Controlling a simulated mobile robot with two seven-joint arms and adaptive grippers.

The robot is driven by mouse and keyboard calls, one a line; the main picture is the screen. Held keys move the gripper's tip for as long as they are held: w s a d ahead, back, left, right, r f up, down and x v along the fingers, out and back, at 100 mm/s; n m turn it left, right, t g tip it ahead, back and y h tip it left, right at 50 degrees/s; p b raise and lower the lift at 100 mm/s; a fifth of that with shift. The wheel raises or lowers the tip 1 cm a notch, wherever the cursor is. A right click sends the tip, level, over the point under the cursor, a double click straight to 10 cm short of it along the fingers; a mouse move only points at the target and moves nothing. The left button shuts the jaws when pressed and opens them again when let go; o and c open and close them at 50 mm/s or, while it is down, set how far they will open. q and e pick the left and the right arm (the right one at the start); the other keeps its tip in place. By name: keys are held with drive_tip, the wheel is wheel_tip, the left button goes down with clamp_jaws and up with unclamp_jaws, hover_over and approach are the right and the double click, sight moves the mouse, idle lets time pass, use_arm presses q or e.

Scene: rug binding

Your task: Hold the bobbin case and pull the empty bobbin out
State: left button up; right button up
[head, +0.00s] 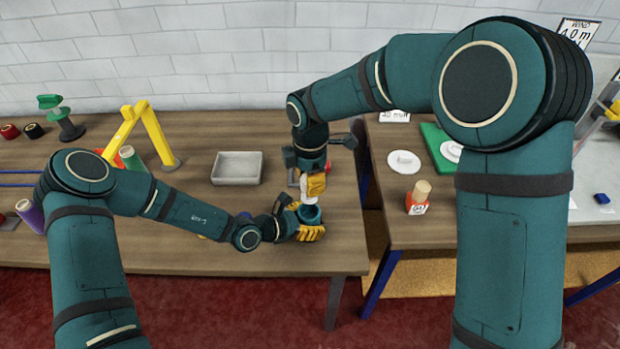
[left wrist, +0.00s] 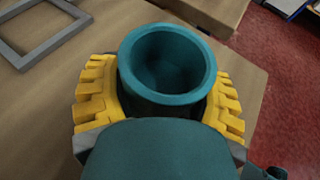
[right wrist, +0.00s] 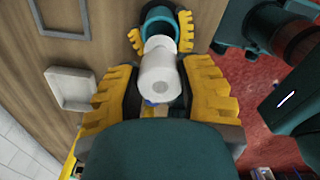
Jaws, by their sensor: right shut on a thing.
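The bobbin case is a teal open cup (head: 309,214), near the front right of the left table. My left gripper (head: 306,226) has its yellow fingers on both sides of it. In the left wrist view the case (left wrist: 167,62) looks empty inside, between the fingers (left wrist: 165,95). My right gripper (head: 313,186) points down above the case and is shut on the white bobbin (right wrist: 160,76). The bobbin has no thread on it and is outside the case, over its mouth. Whether the case rests on the tabletop is hidden.
A pale tray (head: 236,168) stands on the left table, behind my left arm. A yellow A-frame (head: 135,135) and spools stand further left. A grey square frame (left wrist: 38,38) lies flat on the table. A gap separates the right table, with an orange bottle (head: 416,202).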

use_arm(q)
drive_tip(key=o, duration=0.4)
drive_tip(key=shift+a, duration=0.1)
drive_tip(key=v, duration=1.1)
drive_tip(key=shift+s+a+r, duration=0.2)
drive_tip(key=shift+s+a, duration=0.05)
drive_tip(key=shift+a, duration=0.05)
